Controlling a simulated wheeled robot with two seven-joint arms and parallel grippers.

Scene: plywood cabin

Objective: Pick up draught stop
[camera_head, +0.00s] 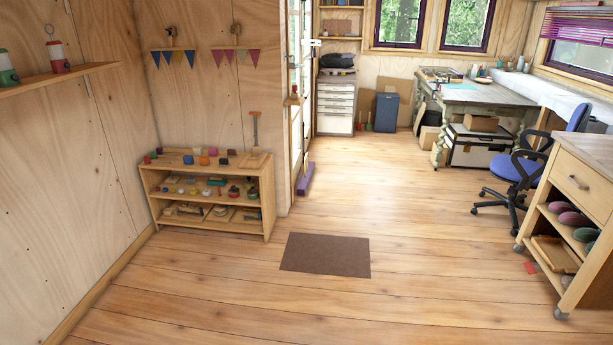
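A long purple bar-shaped thing, which looks like the draught stop (305,179), lies on the floor at the foot of the glazed door, just right of the partition wall's end. It runs away from me along the door's base. Nothing is seen on top of it. Neither of my grippers is in view.
A low shelf unit (207,231) with small coloured objects stands left of the door. A flat brown mat (326,256) lies mid-floor. A blue office chair (520,170) and a wooden wheeled cabinet (567,185) stand at right.

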